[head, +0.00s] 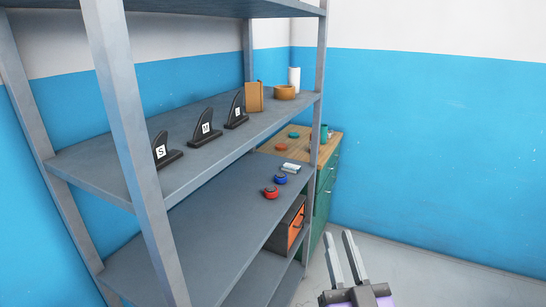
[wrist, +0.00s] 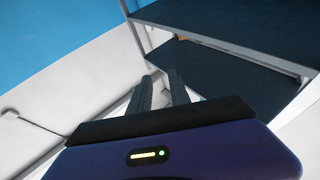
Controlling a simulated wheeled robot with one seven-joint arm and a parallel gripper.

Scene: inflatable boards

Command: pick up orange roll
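A tan-orange, round, roll-like thing (head: 285,92) sits at the far end of the upper shelf in the head view. A flat orange-red disc (head: 281,147) lies on the wooden top of the green cabinet beyond the shelf. I cannot tell for sure which is the orange roll. My gripper (head: 338,235) is in front of the rack at the lower right, apart from both. Its fingers stand apart with nothing between them. It also shows in the wrist view (wrist: 158,76), with a small orange speck (wrist: 183,39) near a shelf edge.
The grey rack (head: 122,115) fills the left. Its upper shelf bears several black fins (head: 206,127), a tan block (head: 254,96) and a white cylinder (head: 294,79). Red (head: 270,193) and blue (head: 280,179) rolls lie on the middle shelf. The floor (head: 430,265) at right is clear.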

